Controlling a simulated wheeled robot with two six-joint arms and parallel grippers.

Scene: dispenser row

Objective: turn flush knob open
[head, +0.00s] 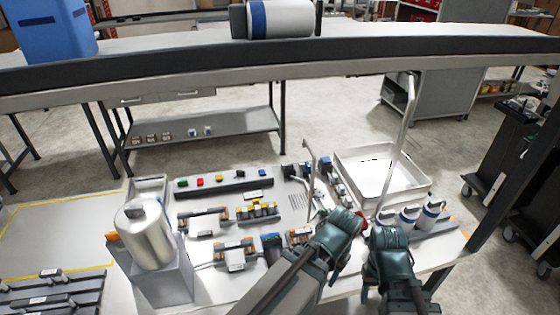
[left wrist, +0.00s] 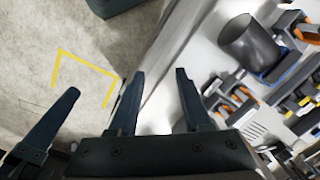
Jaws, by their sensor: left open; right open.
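I cannot make out the flush knob for certain. A small red part (head: 363,222) shows between my two grippers, partly hidden, and I cannot tell if it belongs to the knob. Several white dispensers with dark and blue bands (head: 431,213) stand in a row just right of my right gripper. My right gripper (head: 377,222) is open near the left end of this row. My left gripper (head: 347,219) is beside it on the left, over the table; in the left wrist view its fingers (left wrist: 157,74) are apart with nothing between them.
A white tray (head: 350,164) lies behind the grippers. A tall thin grey pole (head: 403,120) rises beside it. A metal cylinder (head: 147,235) on a grey box stands at left. Small parts crowd the table middle. A dark cup (left wrist: 246,42) shows in the left wrist view.

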